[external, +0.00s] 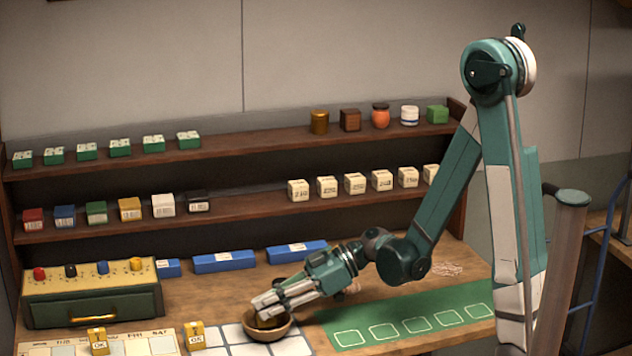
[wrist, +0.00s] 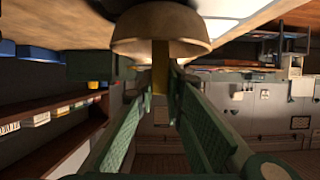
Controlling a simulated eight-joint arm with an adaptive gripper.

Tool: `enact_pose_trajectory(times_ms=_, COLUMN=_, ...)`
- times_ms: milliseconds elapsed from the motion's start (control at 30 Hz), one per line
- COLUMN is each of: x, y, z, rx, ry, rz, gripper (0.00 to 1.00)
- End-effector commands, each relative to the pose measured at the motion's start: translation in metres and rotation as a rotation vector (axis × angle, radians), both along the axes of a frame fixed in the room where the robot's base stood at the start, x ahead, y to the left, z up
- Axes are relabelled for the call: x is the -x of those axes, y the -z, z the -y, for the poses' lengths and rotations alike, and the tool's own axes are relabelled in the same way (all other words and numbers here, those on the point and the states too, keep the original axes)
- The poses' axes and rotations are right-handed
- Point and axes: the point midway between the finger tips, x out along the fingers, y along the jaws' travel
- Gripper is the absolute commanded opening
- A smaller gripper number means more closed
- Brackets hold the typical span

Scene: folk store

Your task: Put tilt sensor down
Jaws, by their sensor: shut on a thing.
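My gripper (external: 268,306) reaches down to a round wooden bowl (external: 277,332) on the workbench, its fingertips at or inside the rim. It is shut on a yellow-brown piece, apparently the tilt sensor (external: 268,322), which is mostly hidden by the fingers and the bowl. In the wrist view the piece (wrist: 160,72) shows as a narrow yellow strip between the green fingers, against the bowl (wrist: 160,36). I cannot tell whether it touches the bowl's bottom.
A green mat (external: 408,318) with white outlined squares lies to the right. A green box with coloured knobs (external: 92,293) stands left. Blue boxes (external: 224,262) and stocked shelves (external: 250,215) are behind.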

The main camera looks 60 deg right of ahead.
Motion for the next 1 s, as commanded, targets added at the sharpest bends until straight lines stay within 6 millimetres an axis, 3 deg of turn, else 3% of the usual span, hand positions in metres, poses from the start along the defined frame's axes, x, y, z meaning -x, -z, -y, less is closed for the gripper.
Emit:
enact_pose_trajectory(times_ms=200, x=0.000, y=0.018, z=0.000, rx=0.000, ry=0.000, rz=0.000, gripper=0.00)
enact_pose_trajectory(times_ms=733, x=0.000, y=0.024, z=0.000, rx=0.000, ry=0.000, rz=0.000, gripper=0.00)
enact_pose_trajectory(times_ms=767, x=0.000, y=0.023, z=0.000, rx=0.000, ry=0.000, rz=0.000, gripper=0.16)
enact_pose_trajectory(times_ms=833, x=0.000, y=0.023, z=0.000, rx=0.000, ry=0.000, rz=0.000, gripper=0.25)
enact_pose_trajectory(times_ms=1000, x=0.000, y=0.022, z=0.000, rx=0.000, ry=0.000, rz=0.000, gripper=0.27)
